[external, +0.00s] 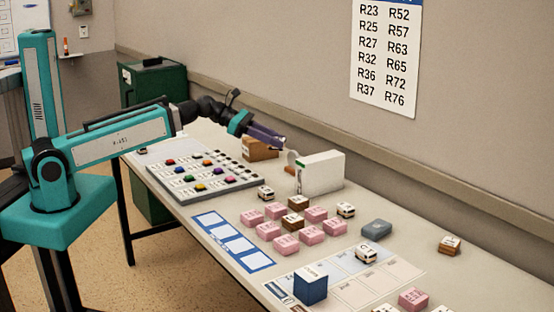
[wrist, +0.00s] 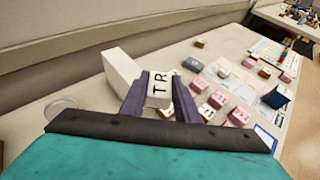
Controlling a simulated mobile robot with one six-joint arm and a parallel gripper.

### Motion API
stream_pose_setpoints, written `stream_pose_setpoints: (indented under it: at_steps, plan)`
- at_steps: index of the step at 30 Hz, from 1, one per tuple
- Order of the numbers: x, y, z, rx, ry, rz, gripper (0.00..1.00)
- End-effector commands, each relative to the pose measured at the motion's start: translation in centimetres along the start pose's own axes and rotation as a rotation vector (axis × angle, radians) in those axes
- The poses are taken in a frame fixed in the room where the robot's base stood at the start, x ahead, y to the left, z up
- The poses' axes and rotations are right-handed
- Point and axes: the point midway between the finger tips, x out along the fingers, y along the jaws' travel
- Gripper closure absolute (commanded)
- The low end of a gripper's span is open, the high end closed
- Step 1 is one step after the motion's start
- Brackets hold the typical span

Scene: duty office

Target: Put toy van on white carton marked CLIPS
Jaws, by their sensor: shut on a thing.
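My gripper (external: 283,145) reaches over the far side of the table beside the wall. In the wrist view its purple fingers (wrist: 160,100) are shut on a white toy van (wrist: 159,88) lettered TR on top; the fingers hide its sides. In the external view the held van is too small to make out clearly. A white carton (external: 320,173) stands upright just in front of and below the gripper. It also shows in the wrist view (wrist: 118,67), left of the held van. Its marking cannot be read.
Other small white vans (external: 265,193) and several pink blocks (external: 285,244) lie on the table (external: 215,142). A keyed panel (external: 203,178) and a brown box (external: 260,148) are to the left. A blue box (external: 310,287) stands near the front.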

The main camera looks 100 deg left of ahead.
Motion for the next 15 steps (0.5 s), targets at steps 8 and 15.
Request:
stream_pose_setpoints:
  at_steps: [8, 15]
  plan:
    - [-0.61, 0.93, -0.05, -0.006, 0.0, 0.014, 0.93]
    - [-0.52, 0.92, -0.01, -0.006, 0.0, 0.014, 0.93]
